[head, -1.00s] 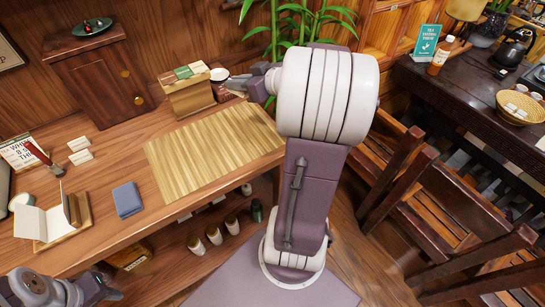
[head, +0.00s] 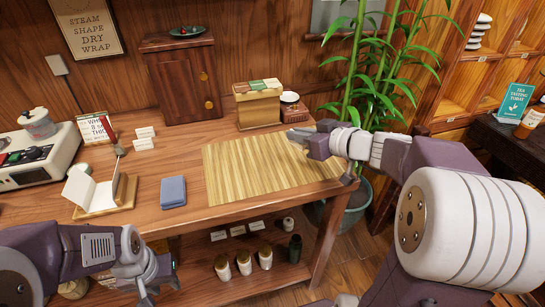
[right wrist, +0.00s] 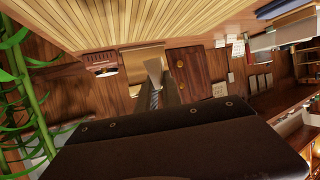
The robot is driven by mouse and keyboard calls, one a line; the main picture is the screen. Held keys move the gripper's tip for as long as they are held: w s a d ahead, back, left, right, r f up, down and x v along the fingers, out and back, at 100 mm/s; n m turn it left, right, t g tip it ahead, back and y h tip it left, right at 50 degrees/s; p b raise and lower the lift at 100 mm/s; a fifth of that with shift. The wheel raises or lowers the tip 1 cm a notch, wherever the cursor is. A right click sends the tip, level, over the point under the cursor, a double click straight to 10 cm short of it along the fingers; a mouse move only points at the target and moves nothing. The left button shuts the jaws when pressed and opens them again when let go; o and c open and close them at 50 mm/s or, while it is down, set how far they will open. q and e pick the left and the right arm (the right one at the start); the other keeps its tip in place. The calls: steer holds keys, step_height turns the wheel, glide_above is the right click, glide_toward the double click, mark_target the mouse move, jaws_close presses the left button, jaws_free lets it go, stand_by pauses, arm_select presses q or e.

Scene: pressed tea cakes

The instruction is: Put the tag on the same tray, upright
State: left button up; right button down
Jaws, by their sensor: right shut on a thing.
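My right gripper (head: 303,134) is over the far right part of the bamboo mat, near the wooden box with packets. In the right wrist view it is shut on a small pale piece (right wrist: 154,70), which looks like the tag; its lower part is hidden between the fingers. In the head view this piece cannot be made out. Two small white folded cards (head: 144,143) stand on the table at the left. A low wooden tray or stand (head: 112,205) with white paper is in front of them. I cannot tell which tray is meant. My left gripper (head: 158,282) looks open and empty at the table's front edge.
The bamboo mat (head: 225,175) is bare. A plant (head: 375,80) stands at the right.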

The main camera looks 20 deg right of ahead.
steer(key=b, duration=0.1)
glide_above(272, 159)
step_height(272, 159, down, 5)
steer(key=shift+w+a+f, duration=0.1)
steer(key=shift+f+b, duration=0.5)
steer(key=shift+f, duration=1.5)
steer(key=c, duration=1.5)
jaws_free()
